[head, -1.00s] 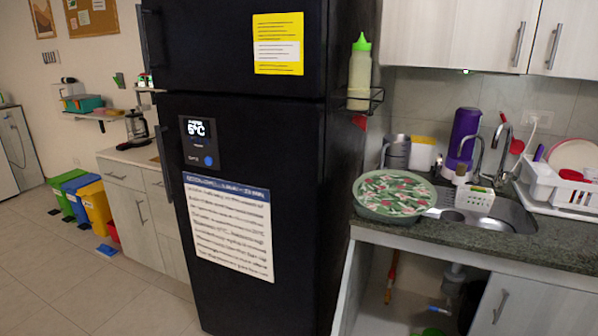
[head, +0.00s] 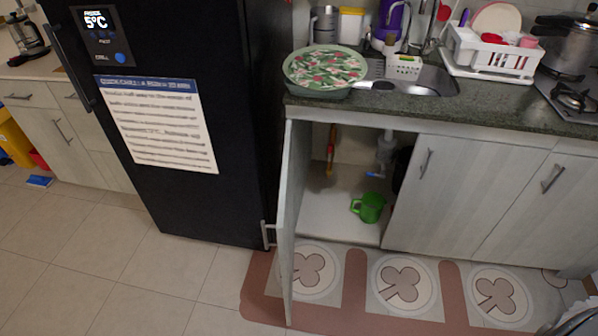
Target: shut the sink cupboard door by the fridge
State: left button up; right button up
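The sink cupboard door by the fridge (head: 291,215) stands open in the head view. It swings out from the cabinet's left side toward me and shows almost edge-on. Its metal handle (head: 267,236) is on its left-hand face, toward the black fridge (head: 200,60). The open cupboard (head: 325,215) shows a green mug (head: 369,207) on its floor and pipes behind. The mug appears inside, clear of the door. Neither of my grippers is in view.
The neighbouring cupboard door (head: 450,190) is shut. A patterned mat (head: 355,285) lies on the floor below the cupboard and under the door's swing. Bare tiles (head: 190,290) lie left of it. A green patterned tray (head: 325,70) sits by the sink on the counter.

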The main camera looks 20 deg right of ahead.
aim_at(283, 234)
jog(key=i+j+z, duration=0.2)
jog(key=j+z, duration=0.15)
jog(key=i+j+z, duration=0.15)
jog(key=j+z, duration=0.2)
jog(key=i+j+z, duration=0.1)
jog(key=j+z, duration=0.6)
jog(key=j, duration=0.2)
jog(key=k+z, duration=0.1)
jog(key=k, duration=0.1)
